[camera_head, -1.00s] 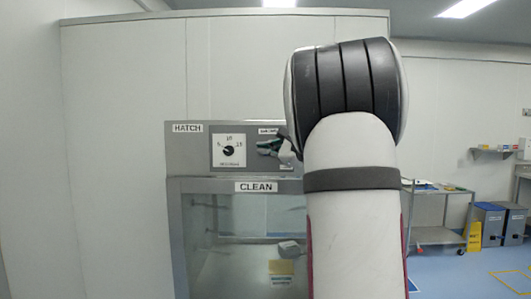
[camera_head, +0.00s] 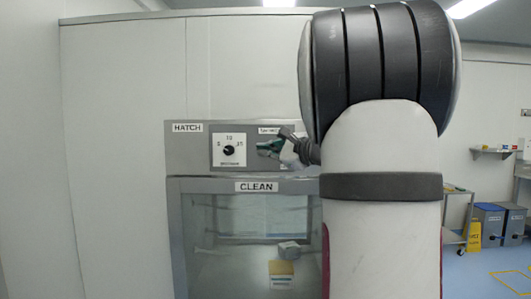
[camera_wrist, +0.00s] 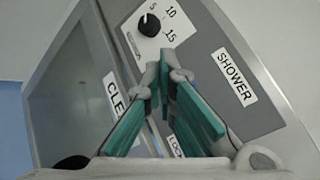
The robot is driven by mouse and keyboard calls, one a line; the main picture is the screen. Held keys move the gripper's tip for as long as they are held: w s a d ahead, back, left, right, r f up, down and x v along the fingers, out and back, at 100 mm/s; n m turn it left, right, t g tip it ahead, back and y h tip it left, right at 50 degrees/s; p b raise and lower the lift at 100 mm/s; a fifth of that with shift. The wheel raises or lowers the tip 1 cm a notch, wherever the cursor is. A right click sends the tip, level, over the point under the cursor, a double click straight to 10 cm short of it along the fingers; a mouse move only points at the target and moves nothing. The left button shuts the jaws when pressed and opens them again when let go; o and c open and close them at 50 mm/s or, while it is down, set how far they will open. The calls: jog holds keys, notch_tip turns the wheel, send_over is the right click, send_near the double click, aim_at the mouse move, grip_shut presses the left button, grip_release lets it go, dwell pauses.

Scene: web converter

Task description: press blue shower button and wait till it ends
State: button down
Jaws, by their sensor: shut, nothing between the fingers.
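The grey hatch panel (camera_head: 187,152) holds a black timer dial (camera_head: 229,150) on a white plate, above a glass door marked CLEAN. My gripper (camera_head: 266,147), with green finger pads, is shut and empty in front of the panel, right of the dial. In the wrist view my gripper (camera_wrist: 166,75) points at the panel. The dial (camera_wrist: 149,25) shows above its tips, and a SHOWER label (camera_wrist: 234,78) lies to their right. I see no blue button in either view; the fingers cover part of the panel. I cannot tell whether the tips touch it.
Behind the hatch glass sit a small grey object (camera_head: 289,249) and a yellow-labelled item (camera_head: 281,272). My arm covers the panel's right side. Bins (camera_head: 488,222), a yellow floor sign (camera_head: 473,237) and a trolley stand at far right.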

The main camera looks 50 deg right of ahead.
jog(key=shift+s+a, duration=0.85)
jog(key=shift+a, duration=0.2)
